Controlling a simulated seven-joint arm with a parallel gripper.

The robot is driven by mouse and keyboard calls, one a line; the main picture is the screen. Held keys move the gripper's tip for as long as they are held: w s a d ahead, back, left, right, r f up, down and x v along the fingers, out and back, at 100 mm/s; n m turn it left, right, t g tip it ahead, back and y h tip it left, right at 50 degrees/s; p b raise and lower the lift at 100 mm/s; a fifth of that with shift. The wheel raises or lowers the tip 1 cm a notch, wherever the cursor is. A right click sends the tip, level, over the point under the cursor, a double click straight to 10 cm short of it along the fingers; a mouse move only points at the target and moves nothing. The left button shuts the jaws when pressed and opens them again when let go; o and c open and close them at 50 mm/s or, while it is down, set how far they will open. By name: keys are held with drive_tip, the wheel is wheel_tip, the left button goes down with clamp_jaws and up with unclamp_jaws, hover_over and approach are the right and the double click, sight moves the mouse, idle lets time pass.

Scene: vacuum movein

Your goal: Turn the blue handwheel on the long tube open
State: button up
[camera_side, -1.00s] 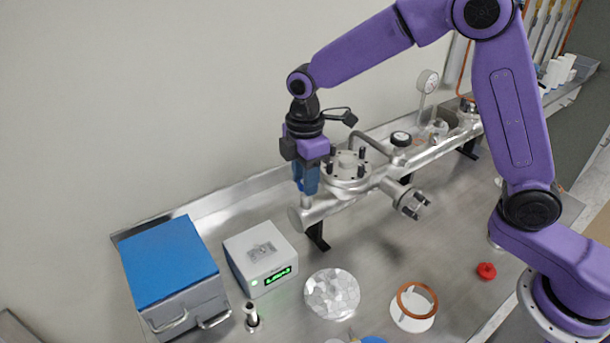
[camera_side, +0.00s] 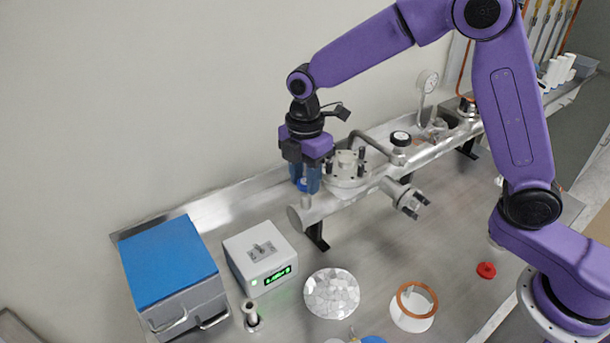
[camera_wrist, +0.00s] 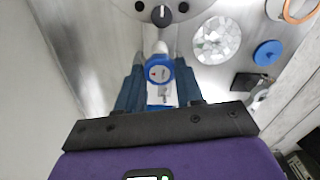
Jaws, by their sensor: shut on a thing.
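The long silver tube (camera_side: 343,203) runs from the front left to the back right of the bench on black supports. The blue handwheel (camera_side: 303,185) sits on a short stem near the tube's left end, partly hidden by the fingers. In the wrist view, my gripper (camera_wrist: 158,82) is shut on the handwheel.
A round bolted flange (camera_side: 348,178) stands just right of my gripper, with a side port (camera_side: 408,198) beyond. A white box with a green display (camera_side: 260,258) and a blue-topped case (camera_side: 168,265) stand at the left. A faceted disc (camera_side: 331,294) lies in front.

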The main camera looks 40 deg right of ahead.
sight(305, 182)
drive_tip(key=o, duration=1)
drive_tip(key=shift+o, duration=0.2)
drive_tip(key=shift+r, duration=0.15)
wheel_tip(305, 182, up, 17)
drive_tip(key=shift+r, duration=0.15)
drive_tip(key=s+d+f+m, duration=0.2)
drive_tip(key=s+d+f, duration=0.2)
drive_tip(key=s, duration=0.6)
drive_tip(key=s+d+f+m, duration=0.3)
drive_tip(key=s+d+f, duration=0.2)
drive_tip(key=s, duration=0.4)
drive_tip(key=s+d+f+m, duration=0.2)
drive_tip(key=s+d+f, duration=0.2)
drive_tip(key=s, duration=0.6)
drive_tip(key=shift+s+d+f+m, duration=0.35)
drive_tip(key=shift+d+f+m, duration=0.05)
drive_tip(key=shift+d, duration=0.8)
